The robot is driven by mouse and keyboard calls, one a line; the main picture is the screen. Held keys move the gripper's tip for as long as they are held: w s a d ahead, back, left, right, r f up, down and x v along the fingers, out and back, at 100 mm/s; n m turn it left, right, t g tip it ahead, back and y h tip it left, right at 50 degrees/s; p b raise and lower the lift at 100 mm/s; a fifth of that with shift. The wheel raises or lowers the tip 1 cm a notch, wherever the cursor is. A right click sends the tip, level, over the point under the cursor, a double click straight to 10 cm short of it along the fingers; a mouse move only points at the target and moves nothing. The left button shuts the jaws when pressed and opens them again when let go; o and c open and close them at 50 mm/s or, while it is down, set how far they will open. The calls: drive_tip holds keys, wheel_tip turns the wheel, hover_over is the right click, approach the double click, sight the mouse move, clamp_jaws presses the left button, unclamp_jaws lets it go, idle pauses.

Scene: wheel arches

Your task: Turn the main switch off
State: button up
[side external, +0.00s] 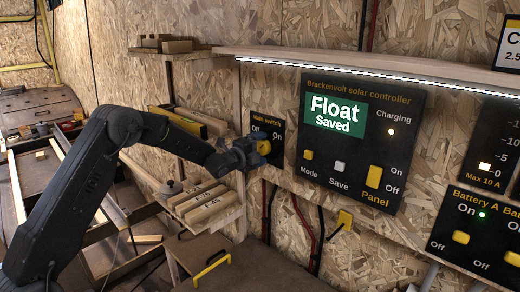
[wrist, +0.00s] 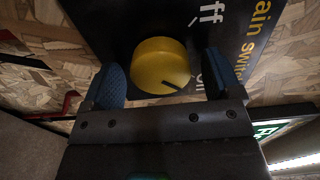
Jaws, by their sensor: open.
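The main switch (side external: 278,126) is a small black panel on the chipboard wall, lettered "Off" at left and "On" at right. Its round yellow knob (wrist: 160,66) shows between my fingers in the wrist view. A dark pointer line on the knob runs towards the lower right of that view, roughly to the partly hidden "On" lettering. My gripper (wrist: 161,82) is open, with one blue-padded finger on each side of the knob. A gap shows at the left finger; contact at the right is unclear. In the side view my gripper (side external: 254,150) covers the panel's lower left.
The solar controller (side external: 350,175) stands right of the switch, its screen reading "Float Saved". The battery panel (side external: 470,245) is further right. A lit shelf (side external: 390,68) runs above. Small shelves with wooden blocks (side external: 203,203) stand at left. Cables (side external: 305,225) hang below.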

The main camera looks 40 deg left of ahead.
drive_tip(key=shift+c, duration=0.5)
drive_tip(key=c, duration=0.8)
drive_tip(key=shift+n, duration=0.4)
drive_tip(key=n, duration=0.3)
drive_tip(key=shift+n, duration=0.4)
drive_tip(key=n, duration=1.3)
drive_tip(key=shift+n, duration=0.3)
